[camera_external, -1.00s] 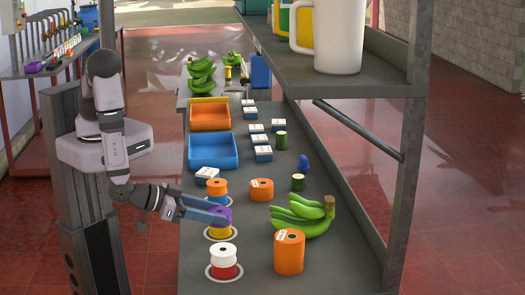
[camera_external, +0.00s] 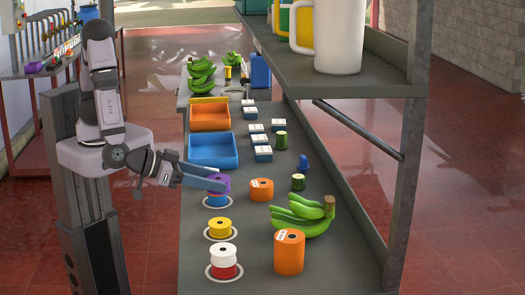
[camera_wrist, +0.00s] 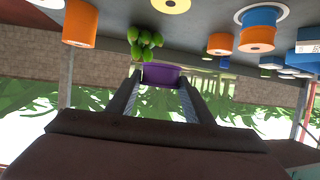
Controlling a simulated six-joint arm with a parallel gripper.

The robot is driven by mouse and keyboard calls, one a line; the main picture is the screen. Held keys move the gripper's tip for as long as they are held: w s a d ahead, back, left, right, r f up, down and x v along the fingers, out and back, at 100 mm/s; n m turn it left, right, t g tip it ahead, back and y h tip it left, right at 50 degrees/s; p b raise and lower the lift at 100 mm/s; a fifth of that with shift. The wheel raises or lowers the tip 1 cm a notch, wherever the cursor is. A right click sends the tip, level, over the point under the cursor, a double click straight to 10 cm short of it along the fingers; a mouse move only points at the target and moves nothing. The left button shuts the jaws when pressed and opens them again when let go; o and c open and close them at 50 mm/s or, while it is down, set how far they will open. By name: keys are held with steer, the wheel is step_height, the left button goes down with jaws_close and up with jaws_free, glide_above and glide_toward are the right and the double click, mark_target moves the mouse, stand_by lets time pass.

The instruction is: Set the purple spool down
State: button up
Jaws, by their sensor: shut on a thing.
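The purple spool (camera_external: 222,187) is held between the fingertips of my gripper (camera_external: 214,181), off the table. In the external view it covers most of the orange spool on the blue spool (camera_external: 217,201). The wrist view shows the purple spool (camera_wrist: 161,75) between the fingers and the orange-over-blue stack (camera_wrist: 258,27) apart from it. The yellow spool (camera_external: 219,230) stands on a white ring, with nothing on its top. The white spool (camera_external: 223,251) sits on a red spool (camera_external: 223,271) on the nearest ring.
A labelled orange spool (camera_external: 261,190), green bananas (camera_external: 302,215) and a larger orange spool (camera_external: 289,252) stand to the right. A blue tray (camera_external: 213,150) and an orange tray (camera_external: 210,117) lie beyond. A shelf (camera_external: 385,80) overhangs the table's right side.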

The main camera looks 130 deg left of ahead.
steer(key=shift+r, duration=0.15)
steer(key=shift+w+a, duration=0.2)
steer(key=shift+a, duration=0.2)
steer(key=w+a+f+n+g+b, duration=0.1)
steer(key=w+a+f+n+b, duration=0.2)
steer(key=a, duration=0.9)
steer(key=n+g+y+b, duration=0.2)
steer(key=g+b, duration=0.2)
steer(key=b, duration=0.4)
glide_above(295, 162)
steer(key=shift+s+a+f, duration=0.1)
steer(key=shift+f, duration=2.4)
steer(key=shift+a+f, duration=0.1)
steer(key=shift+f, duration=2.35)
steer(key=shift+f, duration=0.15)
